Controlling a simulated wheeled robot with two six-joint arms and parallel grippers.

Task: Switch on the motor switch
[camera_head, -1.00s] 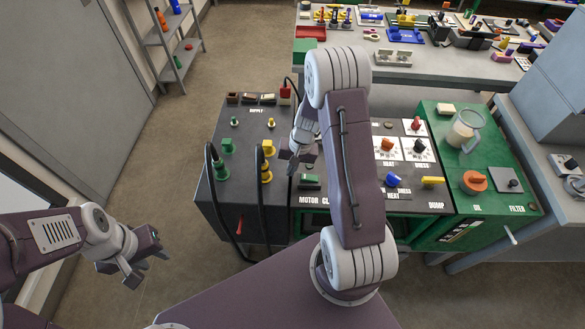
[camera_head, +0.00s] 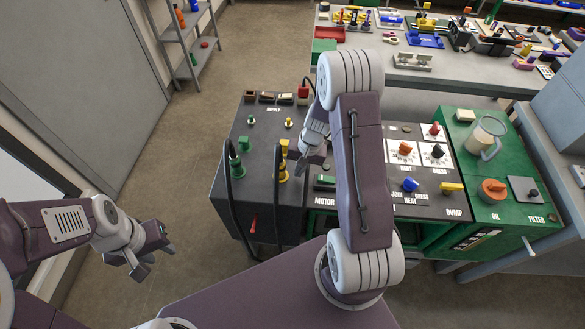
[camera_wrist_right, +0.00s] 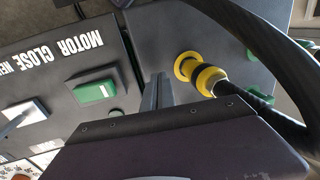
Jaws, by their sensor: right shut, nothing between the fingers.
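The motor switch (camera_head: 325,182) is a green rocker above the MOTOR lettering on the cart's dark top. It also shows in the right wrist view (camera_wrist_right: 95,92), left of my fingers. My right gripper (camera_head: 304,168) is shut and empty. It hangs over the panel between the yellow plug and the motor switch, apart from the switch in the wrist view. Its closed fingers (camera_wrist_right: 157,92) point at the dark panel. My left gripper (camera_head: 152,260) is open and empty, over the floor left of the cart.
A yellow plug (camera_wrist_right: 203,75) with a thick black cable stands close beside my right fingers. A green plug (camera_head: 235,165) with its cable is further left. Blue (camera_head: 411,185) and yellow (camera_head: 451,188) knobs sit on the right panel. A cluttered workbench stands behind.

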